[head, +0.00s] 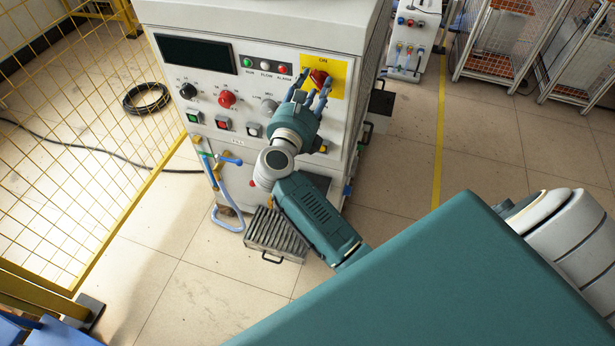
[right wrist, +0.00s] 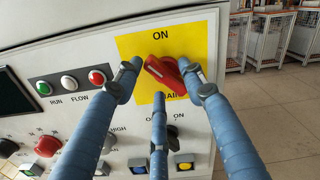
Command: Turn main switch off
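The red main switch knob (head: 318,78) sits on a yellow plate (head: 338,80) at the upper right of the heater's front panel. In the right wrist view the knob (right wrist: 165,74) lies slanted from upper left to lower right, below the word ON. My right gripper (head: 317,82) is at the switch, its blue fingers spread around the knob. In the right wrist view two fingertips (right wrist: 160,72) stand close at its left and right, and a third finger is below it. Whether they touch the knob is unclear. The lower lettering is partly hidden by the fingers. My left gripper is not in view.
A yellow mesh fence (head: 80,110) stands at the left. Tiled floor is open right of the heater.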

